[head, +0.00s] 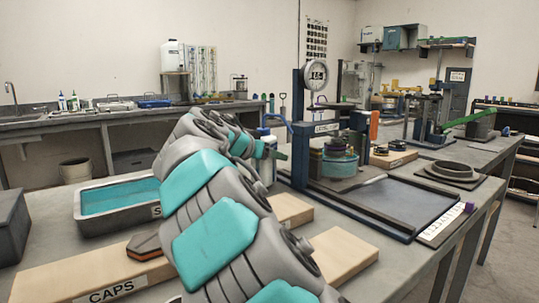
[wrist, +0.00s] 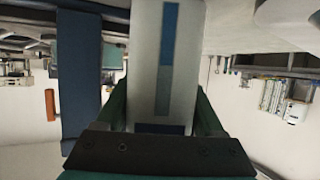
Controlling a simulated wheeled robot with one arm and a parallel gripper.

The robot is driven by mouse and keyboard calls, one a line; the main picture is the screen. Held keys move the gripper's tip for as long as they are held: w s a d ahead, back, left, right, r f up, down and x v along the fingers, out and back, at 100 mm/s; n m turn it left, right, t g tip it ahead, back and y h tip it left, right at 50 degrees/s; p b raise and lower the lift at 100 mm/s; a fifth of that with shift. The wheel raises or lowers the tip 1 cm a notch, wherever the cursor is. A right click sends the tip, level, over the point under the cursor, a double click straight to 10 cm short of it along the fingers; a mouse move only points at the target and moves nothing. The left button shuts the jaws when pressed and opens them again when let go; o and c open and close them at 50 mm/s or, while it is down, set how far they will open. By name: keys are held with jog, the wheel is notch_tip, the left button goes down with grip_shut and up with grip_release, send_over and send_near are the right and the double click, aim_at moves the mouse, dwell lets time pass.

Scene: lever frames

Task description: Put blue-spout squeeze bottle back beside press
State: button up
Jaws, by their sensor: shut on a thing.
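The squeeze bottle is white with a blue bent spout and shows in the head view (head: 267,170), upright just left of the press (head: 300,130). The press has a blue frame, a round gauge and a dark tray in front. My gripper (head: 270,152) is shut around the bottle's body, partly hidden behind my arm. In the wrist view the white bottle (wrist: 155,60) with a blue stripe stands between the green fingers of my gripper (wrist: 160,110). I cannot tell whether the bottle's base touches the table; my arm hides part of it.
A grey tub of teal liquid (head: 115,208) sits at left on the table. Wooden boards (head: 345,252) and a board labelled CAPS (head: 80,280) lie in front. A teal pot (head: 340,165) stands inside the press. A black ring (head: 452,171) lies at right.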

jog(key=shift+f+b, duration=0.6)
jog(key=shift+b, duration=0.05)
jog(key=o, duration=0.9)
